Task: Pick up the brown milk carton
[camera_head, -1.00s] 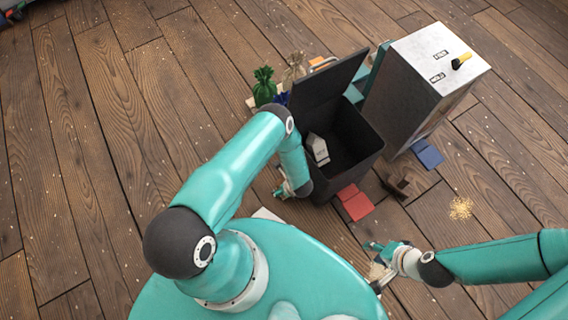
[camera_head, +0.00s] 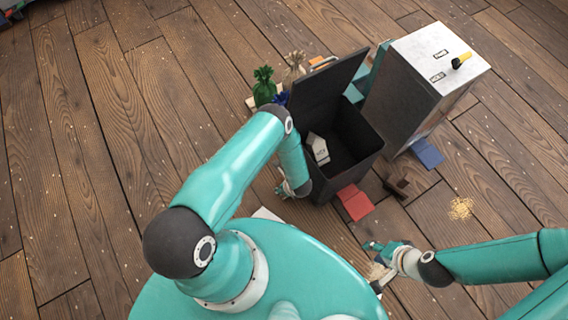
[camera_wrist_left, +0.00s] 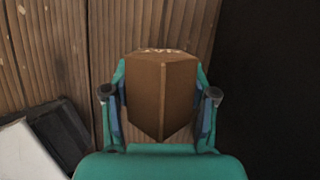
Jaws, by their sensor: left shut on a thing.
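The brown milk carton (camera_wrist_left: 160,95) fills the middle of the left wrist view, with its folded top edge facing the camera. My left gripper (camera_wrist_left: 160,78) has one finger on each side of it and is shut on it. In the head view my left gripper (camera_head: 287,189) is low beside the left wall of a black bin; the carton cannot be made out there, hidden by my arm and gripper. My right gripper (camera_head: 372,250) is near the floor at the lower right, too small to tell whether it is open.
The black bin (camera_head: 362,150) has its lid up and a pale carton (camera_head: 318,148) inside. A grey cabinet (camera_head: 410,85) stands right of it. Red (camera_head: 356,202) and blue (camera_head: 427,153) flat pieces, a dark brown object (camera_head: 397,187) and spilled grains (camera_head: 461,208) lie on the floor.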

